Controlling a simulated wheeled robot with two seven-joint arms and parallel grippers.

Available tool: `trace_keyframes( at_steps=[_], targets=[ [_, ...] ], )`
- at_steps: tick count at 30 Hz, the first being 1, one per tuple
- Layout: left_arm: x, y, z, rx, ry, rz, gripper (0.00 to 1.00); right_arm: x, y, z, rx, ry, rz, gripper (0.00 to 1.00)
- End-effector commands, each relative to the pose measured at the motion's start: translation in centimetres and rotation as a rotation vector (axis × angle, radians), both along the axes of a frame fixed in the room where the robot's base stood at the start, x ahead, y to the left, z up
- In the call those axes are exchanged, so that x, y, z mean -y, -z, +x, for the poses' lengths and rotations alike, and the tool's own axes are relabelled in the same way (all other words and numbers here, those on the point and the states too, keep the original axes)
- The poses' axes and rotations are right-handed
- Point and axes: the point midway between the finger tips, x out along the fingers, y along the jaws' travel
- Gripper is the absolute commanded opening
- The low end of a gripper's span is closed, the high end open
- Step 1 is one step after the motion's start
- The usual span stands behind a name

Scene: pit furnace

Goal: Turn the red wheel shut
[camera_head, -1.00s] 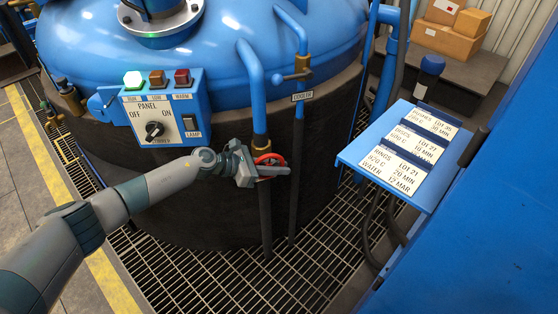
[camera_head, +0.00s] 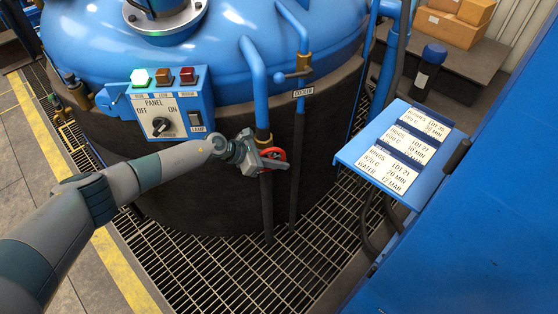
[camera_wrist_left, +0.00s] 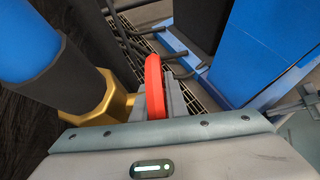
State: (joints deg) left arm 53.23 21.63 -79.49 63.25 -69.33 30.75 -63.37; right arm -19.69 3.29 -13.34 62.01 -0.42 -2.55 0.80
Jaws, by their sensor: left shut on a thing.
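The red wheel (camera_head: 273,154) is on the blue vertical pipe (camera_head: 256,88), just below its brass fitting, in front of the dark furnace wall. My left gripper (camera_head: 272,163) is at the wheel, shut on its rim. In the left wrist view the red wheel (camera_wrist_left: 155,88) shows edge-on between the fingers (camera_wrist_left: 165,98), beside the brass fitting (camera_wrist_left: 100,103). The wheel's far side is partly hidden by the gripper.
A control panel (camera_head: 165,110) with OFF and ON marks stands left of the wheel. A thinner pipe labelled COOLER (camera_head: 302,92) runs to its right. A blue stand with label cards (camera_head: 395,150) is further right. Grating (camera_head: 240,265) covers the floor.

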Motion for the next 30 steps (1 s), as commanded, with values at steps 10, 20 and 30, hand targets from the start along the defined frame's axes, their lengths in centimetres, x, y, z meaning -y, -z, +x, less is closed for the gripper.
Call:
trace_keyframes(
  at_steps=[10, 20, 30],
  targets=[
    [0.1, 0.0, 0.0, 0.000, 0.001, -0.001, 0.31, 0.0, 0.0, 0.0, 0.000, 0.000, 0.000, 0.00],
    [-0.2, -0.2, 0.0, 0.001, 0.001, -0.001, 0.31, 0.0, 0.0, 0.1, 0.000, 0.001, -0.001, 0.00],
    [-3.0, -2.2, -0.9, 0.002, 0.000, 0.000, 0.31, 0.1, 0.1, 0.0, -0.001, 0.001, -0.001, 0.00]
  ],
)
